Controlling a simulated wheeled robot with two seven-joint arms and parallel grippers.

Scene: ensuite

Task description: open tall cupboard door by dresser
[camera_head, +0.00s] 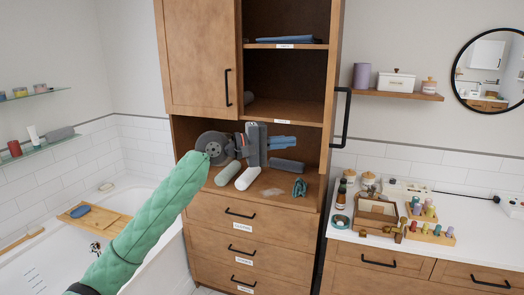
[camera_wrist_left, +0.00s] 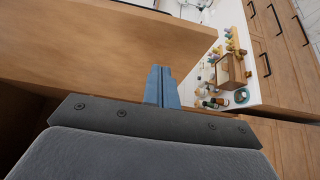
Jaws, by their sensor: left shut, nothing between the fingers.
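The tall wooden cupboard (camera_head: 190,125) stands in the middle of the head view. Its left door (camera_head: 200,55) is shut and has a black bar handle (camera_head: 227,88). The right side is open and shows its shelves. The right door stands swung out nearly edge-on, with its black handle (camera_head: 342,118) sticking out to the right. My left gripper (camera_head: 290,142) is shut and empty, in front of the open lower bay, left of that handle and apart from it. In the left wrist view its blue fingers (camera_wrist_left: 161,87) point toward a broad wooden panel (camera_wrist_left: 110,40). My right gripper is not in view.
Rolled towels (camera_head: 247,178) lie on the cupboard's lower surface, above three drawers. A dresser counter (camera_head: 345,212) with bottles, jars and a wooden box (camera_head: 375,214) stands to the right. A bathtub (camera_head: 165,215) with a wooden tray (camera_head: 95,220) is at the left.

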